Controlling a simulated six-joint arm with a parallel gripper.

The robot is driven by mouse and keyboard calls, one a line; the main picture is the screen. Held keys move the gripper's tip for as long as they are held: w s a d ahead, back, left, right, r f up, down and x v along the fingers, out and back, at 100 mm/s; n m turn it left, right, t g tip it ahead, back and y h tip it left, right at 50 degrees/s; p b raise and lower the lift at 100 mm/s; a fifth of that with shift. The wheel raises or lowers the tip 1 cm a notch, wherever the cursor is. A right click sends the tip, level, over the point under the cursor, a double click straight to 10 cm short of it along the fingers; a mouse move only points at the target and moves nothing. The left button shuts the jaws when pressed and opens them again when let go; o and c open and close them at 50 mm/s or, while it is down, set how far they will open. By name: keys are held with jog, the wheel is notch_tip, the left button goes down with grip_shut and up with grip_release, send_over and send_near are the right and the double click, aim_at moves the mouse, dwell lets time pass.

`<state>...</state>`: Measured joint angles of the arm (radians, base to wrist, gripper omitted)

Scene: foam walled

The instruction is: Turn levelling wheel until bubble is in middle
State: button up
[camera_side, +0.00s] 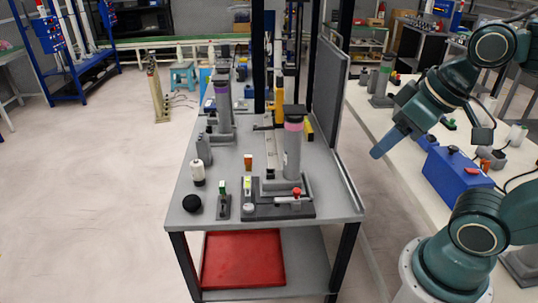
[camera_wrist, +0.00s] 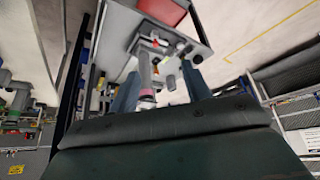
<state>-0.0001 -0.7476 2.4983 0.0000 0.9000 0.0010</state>
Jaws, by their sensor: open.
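A grey column with a pink band (camera_side: 293,145) stands upright on a dark base plate (camera_side: 268,211) on the grey table. A red knob (camera_side: 296,191) sits at the plate's right end, and a small yellow-green part (camera_side: 248,184) stands near its left end. I cannot tell which part is the levelling wheel, and no bubble can be made out. My gripper (camera_side: 383,147) hangs in the air to the right of the table, apart from the column. In the wrist view my gripper (camera_wrist: 160,84) is open, with the column (camera_wrist: 146,72) appearing between its blue-grey fingers.
The table (camera_side: 230,170) also holds a black ball (camera_side: 191,203), a white bottle (camera_side: 198,172), an orange block (camera_side: 248,161) and a second column (camera_side: 223,103). A dark upright panel (camera_side: 331,95) stands along its right side. A blue box (camera_side: 458,174) sits on the right bench.

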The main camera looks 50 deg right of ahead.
jog(key=w+a+m+g, duration=0.1)
jog(key=w+g, duration=0.1)
jog(key=w, duration=0.7)
jog(key=m+g, duration=0.3)
jog(key=g, duration=0.1)
send_over(248, 206)
notch_tip(248, 206, down, 15)
jog(key=shift+f, duration=0.1)
jog(key=shift+f, duration=6.85)
jog(key=c, duration=1)
